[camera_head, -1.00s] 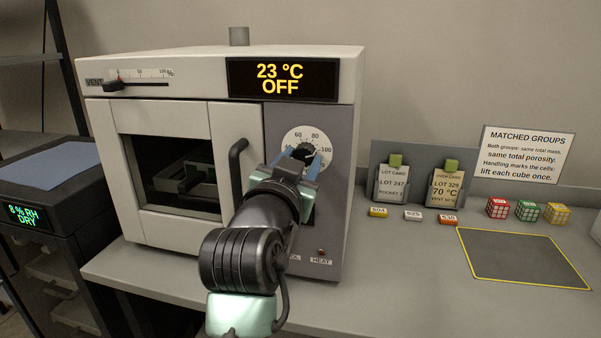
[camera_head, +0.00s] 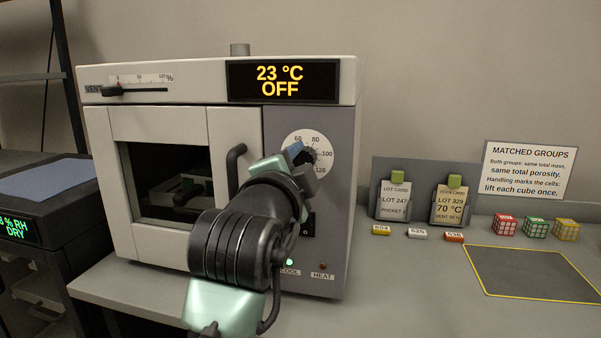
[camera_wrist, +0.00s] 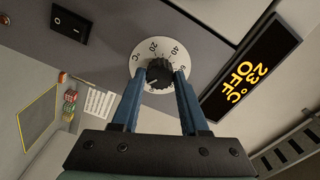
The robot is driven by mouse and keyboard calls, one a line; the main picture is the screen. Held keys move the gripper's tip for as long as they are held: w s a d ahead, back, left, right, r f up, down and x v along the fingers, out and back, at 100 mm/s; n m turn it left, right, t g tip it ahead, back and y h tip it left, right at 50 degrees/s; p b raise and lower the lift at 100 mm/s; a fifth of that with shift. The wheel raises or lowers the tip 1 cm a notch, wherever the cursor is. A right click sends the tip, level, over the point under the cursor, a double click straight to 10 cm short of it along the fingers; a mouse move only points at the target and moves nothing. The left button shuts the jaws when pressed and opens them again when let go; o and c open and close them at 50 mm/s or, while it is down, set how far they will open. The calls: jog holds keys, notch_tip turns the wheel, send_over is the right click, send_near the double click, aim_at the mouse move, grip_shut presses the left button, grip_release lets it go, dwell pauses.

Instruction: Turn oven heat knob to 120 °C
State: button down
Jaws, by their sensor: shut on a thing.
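The black oven heat knob (camera_head: 311,156) sits on a white dial with printed temperatures on the oven's grey front panel. In the head view my gripper (camera_head: 296,150) partly covers the knob and dial. In the wrist view my gripper (camera_wrist: 159,74) has its two blue fingers on either side of the knob (camera_wrist: 158,72), shut on it. The knob's exact setting is too small to tell. The yellow display (camera_head: 282,81) reads 23 °C OFF. The white oven (camera_head: 160,172) has its windowed door closed.
A black power switch (camera_wrist: 71,24) is on the panel near the dial. The COOL lamp (camera_head: 289,262) glows green beside the HEAT lamp (camera_head: 323,264). Card holders and coloured cubes (camera_head: 535,228) stand right of the oven. A yellow-edged grey mat (camera_head: 535,272) is empty.

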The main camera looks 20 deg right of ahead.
jog(key=shift+f+m+b, duration=0.15)
jog(key=shift+m+b, duration=0.2)
jog(key=shift+m, duration=0.75)
jog(key=shift+c, duration=2.1)
grip_release()
jog(key=v, duration=1.3)
